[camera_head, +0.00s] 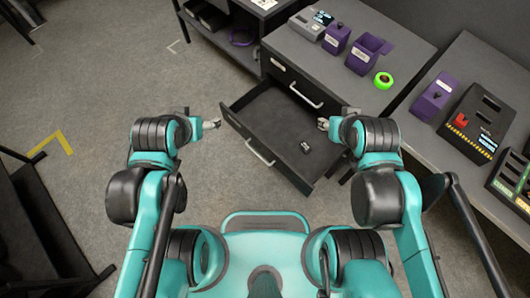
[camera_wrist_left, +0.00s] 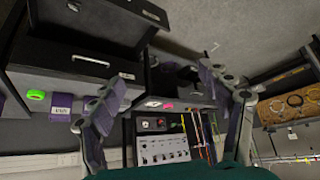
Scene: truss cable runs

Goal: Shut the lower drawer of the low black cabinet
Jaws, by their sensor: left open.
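The low black cabinet (camera_head: 273,47) stands at the upper right of the head view. Its lower drawer (camera_head: 237,125) is pulled out toward me, with a silver handle (camera_head: 261,157) on its front. A small dark object with a light mark (camera_head: 306,147) lies in the drawer. The upper drawer (camera_head: 290,79) is shut. My left gripper (camera_head: 214,123) is open and empty, just left of the open drawer's front. In the left wrist view its fingers (camera_wrist_left: 167,108) are spread, and the cabinet (camera_wrist_left: 45,57) shows at the upper left. My right gripper (camera_head: 322,124) is over the drawer's right side; its jaws are too small to judge.
Purple bins (camera_head: 362,55), a green tape roll (camera_head: 383,81) and a grey device (camera_head: 311,24) stand on the cabinet top. A bench with a black panel (camera_head: 475,122) is at the right. Open floor (camera_head: 120,70) lies left; a dark frame (camera_head: 40,215) stands at lower left.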

